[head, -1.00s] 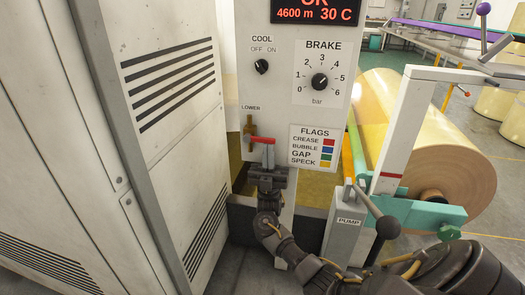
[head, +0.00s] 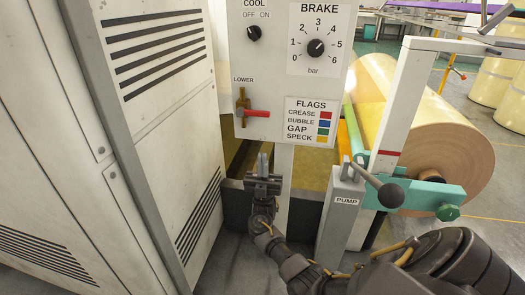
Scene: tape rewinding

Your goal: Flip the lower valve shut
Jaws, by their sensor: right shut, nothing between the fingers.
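The lower valve is on the white panel under the label LOWER. Its brass body (head: 241,103) stands upright, and its red handle (head: 257,113) points right, roughly level, across the body. My right gripper (head: 263,158) is below the panel's bottom edge, fingers pointing up. It is shut and empty, and apart from the handle with a clear gap beneath it. My left gripper is not in view.
The panel (head: 265,75) also carries the COOL switch (head: 254,33), the BRAKE dial (head: 316,47) and the FLAGS chart (head: 311,121). A grey cabinet (head: 165,110) stands close on the left. The PUMP post (head: 342,215) with its ball-ended lever (head: 389,195) and a large yellow roll (head: 440,125) are at right.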

